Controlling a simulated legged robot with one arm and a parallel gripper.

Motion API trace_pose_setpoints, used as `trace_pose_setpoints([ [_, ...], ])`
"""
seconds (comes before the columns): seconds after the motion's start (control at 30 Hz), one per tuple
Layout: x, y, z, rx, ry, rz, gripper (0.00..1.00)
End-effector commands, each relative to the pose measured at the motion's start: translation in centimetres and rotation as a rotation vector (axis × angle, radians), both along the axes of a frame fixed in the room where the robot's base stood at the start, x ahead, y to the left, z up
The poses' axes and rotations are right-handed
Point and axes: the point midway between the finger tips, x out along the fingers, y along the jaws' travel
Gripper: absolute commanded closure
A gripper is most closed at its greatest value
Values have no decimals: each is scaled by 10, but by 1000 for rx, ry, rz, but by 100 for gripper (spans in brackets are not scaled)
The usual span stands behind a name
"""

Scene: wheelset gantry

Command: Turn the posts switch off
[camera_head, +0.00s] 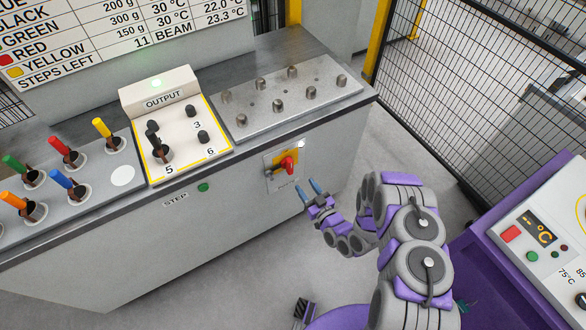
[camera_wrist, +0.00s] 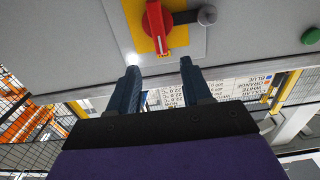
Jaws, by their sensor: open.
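The posts switch (camera_head: 287,164) is a red rotary handle on a yellow plate, set on the front face of the grey cabinet. It also shows at the top of the wrist view (camera_wrist: 155,22), where the handle stands along the picture's vertical. A small white light (camera_head: 300,143) glows beside the plate; it also shows in the wrist view (camera_wrist: 133,58). My gripper (camera_head: 318,188) has blue fingers and is open and empty. It is a little right of and below the switch in the head view, apart from it. In the wrist view the fingers (camera_wrist: 158,78) point toward the panel.
The cabinet top holds a metal plate with several posts (camera_head: 290,95), a white OUTPUT box (camera_head: 160,98) and coloured levers (camera_head: 60,150). A green STEP button (camera_head: 203,188) is on the front face. A purple console (camera_head: 535,245) stands at the right. A mesh fence (camera_head: 470,90) is behind.

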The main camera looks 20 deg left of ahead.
Motion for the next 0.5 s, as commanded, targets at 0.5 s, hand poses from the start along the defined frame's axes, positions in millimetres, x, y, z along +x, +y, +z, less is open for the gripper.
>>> trace_pose_setpoints([
  [0.5,55,65,-1,-1,-2,3,51],
])
